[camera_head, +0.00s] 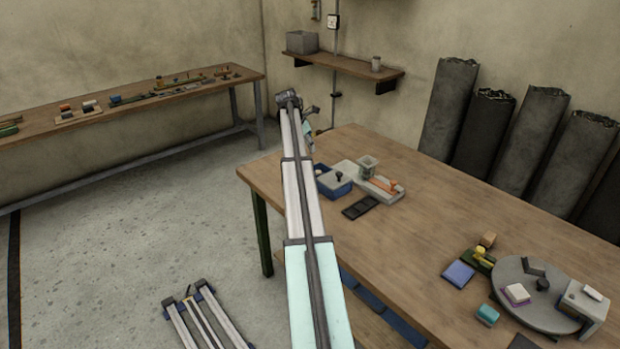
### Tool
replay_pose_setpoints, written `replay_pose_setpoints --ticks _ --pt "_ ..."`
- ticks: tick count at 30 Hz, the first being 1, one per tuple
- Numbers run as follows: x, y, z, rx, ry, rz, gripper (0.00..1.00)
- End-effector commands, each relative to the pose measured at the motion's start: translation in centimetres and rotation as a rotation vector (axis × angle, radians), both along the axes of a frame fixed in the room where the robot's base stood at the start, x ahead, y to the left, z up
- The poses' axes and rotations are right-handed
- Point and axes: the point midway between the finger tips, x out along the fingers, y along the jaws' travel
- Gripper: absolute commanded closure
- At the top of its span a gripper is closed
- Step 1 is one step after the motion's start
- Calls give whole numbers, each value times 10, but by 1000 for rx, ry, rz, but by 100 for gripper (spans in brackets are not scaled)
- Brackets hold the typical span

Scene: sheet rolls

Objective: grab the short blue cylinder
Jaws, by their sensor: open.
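No short blue cylinder can be made out for certain. A small blue piece (115,100) lies on the long bench at the back left, too small to tell its shape. A teal block-like piece (487,314) lies on the near table at the lower right. My arm reaches up the middle of the view, and my gripper (311,111) shows small and dark at its far end, beyond the near table's far left corner. It is open, with nothing visible in it, and apart from both pieces.
The near table (430,220) carries a blue bin (334,181), a grey tray (385,192), a dark flat tray (361,207) and a round grey disc (530,315). Its middle is clear. The long bench (170,110) holds many small parts. Dark rolls (450,115) lean against the wall.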

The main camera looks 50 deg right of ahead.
Motion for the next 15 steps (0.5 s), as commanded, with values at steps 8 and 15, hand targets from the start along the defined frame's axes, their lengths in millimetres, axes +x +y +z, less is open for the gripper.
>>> replay_pose_setpoints --ticks 8,15 --pt "-5 -19 -32 0 8 8 46" --pt "-7 -36 -76 0 6 7 46"
